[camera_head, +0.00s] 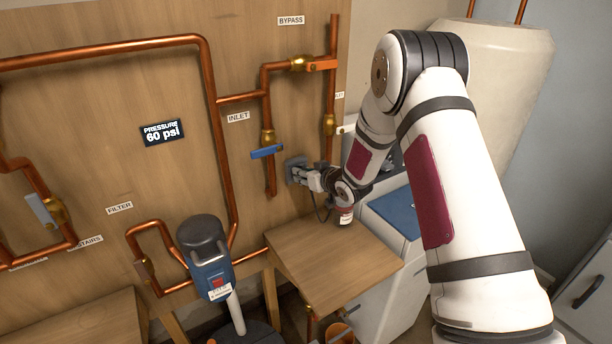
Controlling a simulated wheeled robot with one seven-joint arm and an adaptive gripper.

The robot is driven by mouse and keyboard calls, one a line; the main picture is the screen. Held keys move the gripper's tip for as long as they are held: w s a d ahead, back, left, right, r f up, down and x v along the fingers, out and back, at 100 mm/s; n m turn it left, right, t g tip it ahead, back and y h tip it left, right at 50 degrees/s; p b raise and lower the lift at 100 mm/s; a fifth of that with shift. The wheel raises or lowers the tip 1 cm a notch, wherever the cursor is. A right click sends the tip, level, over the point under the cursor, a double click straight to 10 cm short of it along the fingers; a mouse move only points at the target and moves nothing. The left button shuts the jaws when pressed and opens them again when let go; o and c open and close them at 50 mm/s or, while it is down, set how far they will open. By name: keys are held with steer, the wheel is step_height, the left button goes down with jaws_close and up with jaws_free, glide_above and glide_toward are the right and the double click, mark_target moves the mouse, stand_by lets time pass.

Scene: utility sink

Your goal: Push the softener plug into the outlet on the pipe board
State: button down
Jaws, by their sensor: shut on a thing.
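A small grey outlet box (293,168) is on the wooden pipe board (110,185), to the right of the lower end of a copper pipe. My gripper (307,178) is right at the outlet, pointing left toward the board. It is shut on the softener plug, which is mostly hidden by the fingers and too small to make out. A dark cord (317,208) hangs below the gripper. I cannot tell whether the plug is touching the outlet or seated in it.
Copper pipes with a blue-handled valve (267,152) and an orange-handled valve (321,65) surround the outlet. Below is a wooden shelf (330,262) with a small red-and-white container (345,216) near its back edge. A blue-and-black device (208,262) stands left.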

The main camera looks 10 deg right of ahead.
steer(key=shift+w+a+b, duration=0.15)
steer(key=shift+w+b, duration=0.15)
steer(key=shift+w, duration=0.15)
steer(key=c, duration=1.2)
jaws_free()
steer(key=v, duration=1.2)
